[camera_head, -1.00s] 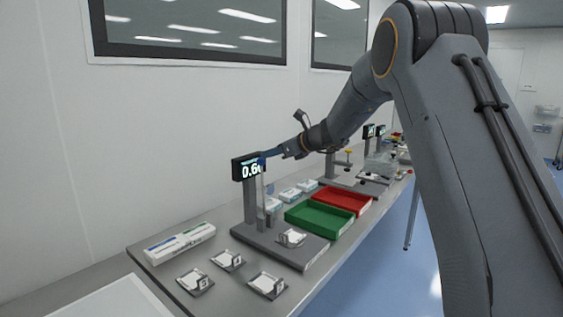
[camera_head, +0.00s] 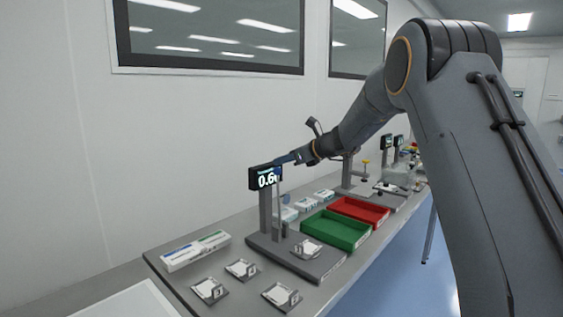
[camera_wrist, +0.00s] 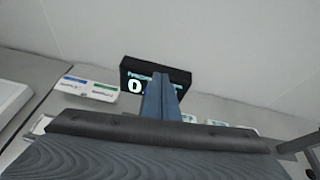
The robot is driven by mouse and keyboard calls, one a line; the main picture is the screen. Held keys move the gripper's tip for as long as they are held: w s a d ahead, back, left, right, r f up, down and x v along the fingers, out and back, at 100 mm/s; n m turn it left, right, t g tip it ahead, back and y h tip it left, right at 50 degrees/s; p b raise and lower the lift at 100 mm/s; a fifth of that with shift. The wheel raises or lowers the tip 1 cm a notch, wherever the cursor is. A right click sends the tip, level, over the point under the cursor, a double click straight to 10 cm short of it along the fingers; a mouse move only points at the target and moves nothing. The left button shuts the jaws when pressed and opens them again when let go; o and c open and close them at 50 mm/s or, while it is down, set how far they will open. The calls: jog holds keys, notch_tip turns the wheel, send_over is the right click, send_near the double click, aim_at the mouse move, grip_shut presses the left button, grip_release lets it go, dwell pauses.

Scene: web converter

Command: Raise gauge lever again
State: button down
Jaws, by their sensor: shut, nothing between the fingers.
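The gauge stands on the grey bench, with a dark base (camera_head: 299,257), an upright post and a black display (camera_head: 265,177) reading about "0.6", its last digits covered. The display also shows in the wrist view (camera_wrist: 178,80), partly behind my fingers. A thin upright part (camera_head: 280,215) hangs below the display's right side; I cannot make out a separate lever. A sample on a small holder (camera_head: 307,248) sits on the base. My gripper (camera_head: 280,160) is shut and empty, its blue-grey fingertips at the display's upper right edge. In the wrist view the closed fingers (camera_wrist: 161,98) point at the display. Contact is unclear.
A green tray (camera_head: 335,243) and a red tray (camera_head: 386,220) lie right of the gauge. Small holders (camera_head: 241,268) lie in front left. A white box (camera_head: 195,250) lies behind them. More instruments (camera_head: 387,150) stand farther along the bench. A wall is behind.

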notch_tip(320, 180, up, 9)
jog(key=p, duration=0.6)
jog(key=s+d+f+n+g+h+b, duration=0.2)
jog(key=s+d+f+n+h, duration=0.3)
jog(key=s+f, duration=0.55)
jog(key=s+d+f+n+g+b, duration=0.25)
jog(key=s+f+n, duration=0.35)
jog(key=s+f, duration=0.4)
jog(key=s+d+f+n+g+h+b, duration=0.1)
jog(key=s+d+f+n, duration=0.2)
jog(key=s, duration=0.6)
jog(key=s+d+f+n+g+h+b, duration=0.1)
jog(key=s+d+f+n+h, duration=0.1)
jog(key=s+f+n, duration=0.3)
jog(key=s+d+f+n+g+h+b, duration=0.1)
jog(key=s+d+f+n, duration=0.3)
jog(key=s, duration=1)
jog(key=shift+n+h+b, duration=0.3)
jog(key=shift+n+h, duration=0.2)
jog(key=shift+n, duration=0.7)
